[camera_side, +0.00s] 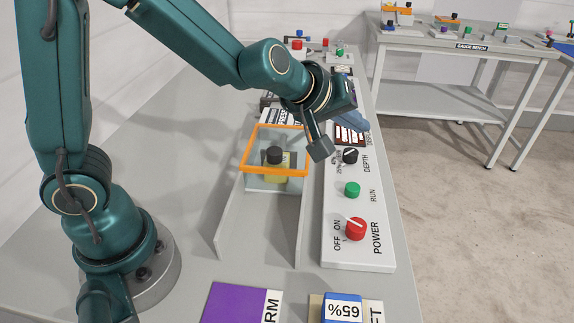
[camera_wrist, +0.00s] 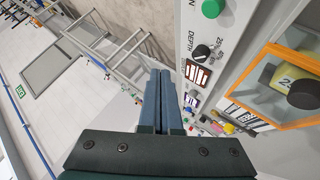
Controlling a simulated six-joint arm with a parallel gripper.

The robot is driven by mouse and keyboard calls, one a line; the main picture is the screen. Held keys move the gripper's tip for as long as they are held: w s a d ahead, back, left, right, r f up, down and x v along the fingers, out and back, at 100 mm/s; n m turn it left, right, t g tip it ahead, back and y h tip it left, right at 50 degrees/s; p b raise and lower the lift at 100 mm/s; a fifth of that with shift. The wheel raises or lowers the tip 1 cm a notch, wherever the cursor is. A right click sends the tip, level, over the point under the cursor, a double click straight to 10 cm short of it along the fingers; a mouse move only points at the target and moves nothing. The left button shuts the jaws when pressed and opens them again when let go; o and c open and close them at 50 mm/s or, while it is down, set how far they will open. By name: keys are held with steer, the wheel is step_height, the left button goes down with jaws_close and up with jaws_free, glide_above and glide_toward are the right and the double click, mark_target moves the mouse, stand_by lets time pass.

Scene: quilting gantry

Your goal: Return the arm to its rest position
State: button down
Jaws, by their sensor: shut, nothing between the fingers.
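My gripper (camera_side: 362,119) is at the end of my teal arm, which reaches out above the back part of the white control panel (camera_side: 381,254). In the wrist view its two dark blue fingers (camera_wrist: 162,76) lie side by side and shut, with nothing held. In the side view the fingers are partly hidden behind the wrist and show small, near the panel's dark display. I cannot tell whether they touch anything.
The panel carries a red POWER knob (camera_side: 356,229), its pointer toward ON, a green RUN button (camera_side: 352,190) and a black DEPTH knob (camera_side: 350,156). A purple card (camera_side: 236,303) lies in front.

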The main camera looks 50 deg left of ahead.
steer(key=s+a+r+m+h, duration=0.1)
steer(key=s+r+m, duration=0.4)
steer(key=s+r, duration=0.4)
steer(key=s+a+f+m+g, duration=0.2)
steer(key=s+f, duration=0.2)
steer(key=s, duration=0.3)
steer(key=s+a+f+m+g+y, duration=0.1)
steer(key=s+a+f+g, duration=0.1)
steer(key=s+f, duration=0.2)
steer(key=s, duration=0.3)
steer(key=shift+f+m+g, duration=0.15)
steer(key=shift+m+g, duration=0.25)
steer(key=shift+w, duration=0.1)
stand_by(3.8)
